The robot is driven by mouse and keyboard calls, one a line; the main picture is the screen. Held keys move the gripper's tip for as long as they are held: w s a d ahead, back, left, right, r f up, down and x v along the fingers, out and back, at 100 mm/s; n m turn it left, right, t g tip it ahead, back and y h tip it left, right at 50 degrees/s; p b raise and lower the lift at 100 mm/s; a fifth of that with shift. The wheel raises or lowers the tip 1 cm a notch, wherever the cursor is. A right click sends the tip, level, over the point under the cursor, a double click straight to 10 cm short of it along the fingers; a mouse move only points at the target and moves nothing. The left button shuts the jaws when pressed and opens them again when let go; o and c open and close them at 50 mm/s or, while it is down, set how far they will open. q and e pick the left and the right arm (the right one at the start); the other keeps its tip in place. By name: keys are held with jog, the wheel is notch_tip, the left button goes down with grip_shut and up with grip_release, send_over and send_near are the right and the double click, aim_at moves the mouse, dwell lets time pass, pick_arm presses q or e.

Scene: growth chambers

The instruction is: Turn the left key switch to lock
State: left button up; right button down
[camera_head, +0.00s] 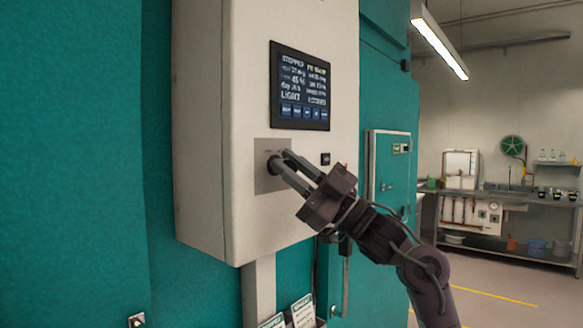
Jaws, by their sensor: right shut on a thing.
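The left key switch (273,164) sits on a grey metal plate (268,184) on the front of a white control box (207,130). My right gripper (282,162) comes in from the right and is shut on the key switch. Its fingers hide most of the key, so I cannot tell which way it is turned. A dark display (299,87) with lines of text and a row of blue buttons is above the plate. My left gripper is not in view.
A small black switch (325,159) is right of the plate. Teal chamber walls (70,160) surround the box. Leaflets (303,310) stand below it. A teal door (390,172) is behind my right arm. A steel bench (530,195) stands far right, with open floor before it.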

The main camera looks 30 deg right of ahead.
jog(key=c, duration=1.6)
grip_release()
jog(key=shift+w, duration=0.1)
jog(key=b+v, duration=0.4)
jog(key=v, duration=0.4)
jog(key=shift+a, duration=0.1)
